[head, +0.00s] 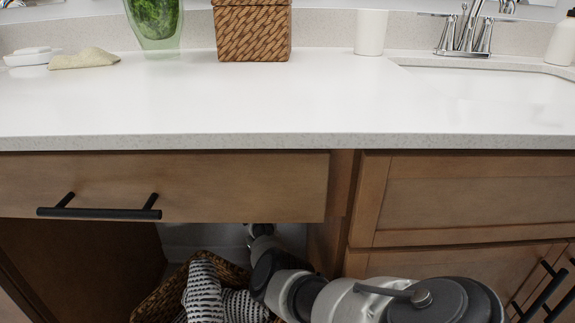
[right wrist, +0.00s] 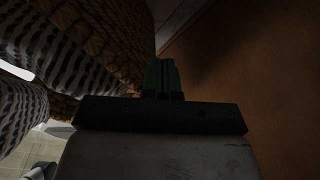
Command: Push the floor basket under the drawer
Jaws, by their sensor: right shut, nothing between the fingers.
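The woven floor basket (head: 160,297) is at the bottom of the head view, in the open space below the wooden drawer (head: 230,190). A black-and-white patterned cloth (head: 203,292) lies in it. My right arm reaches down beside the basket's right side and partly covers it. In the right wrist view my right gripper (right wrist: 162,78) has its green fingers together and empty. The basket's woven side (right wrist: 112,35) is to the left of the fingers, with the cloth (right wrist: 62,65) hanging over it. Whether the fingers touch the basket is unclear. My left gripper is not in view.
A brown cabinet panel (right wrist: 240,70) is close to the right of my right gripper. The drawer has a black handle (head: 100,212). Above is a white countertop (head: 200,100) with a woven box (head: 252,32), a green vase (head: 155,20), a white cup (head: 370,32) and a faucet (head: 466,32).

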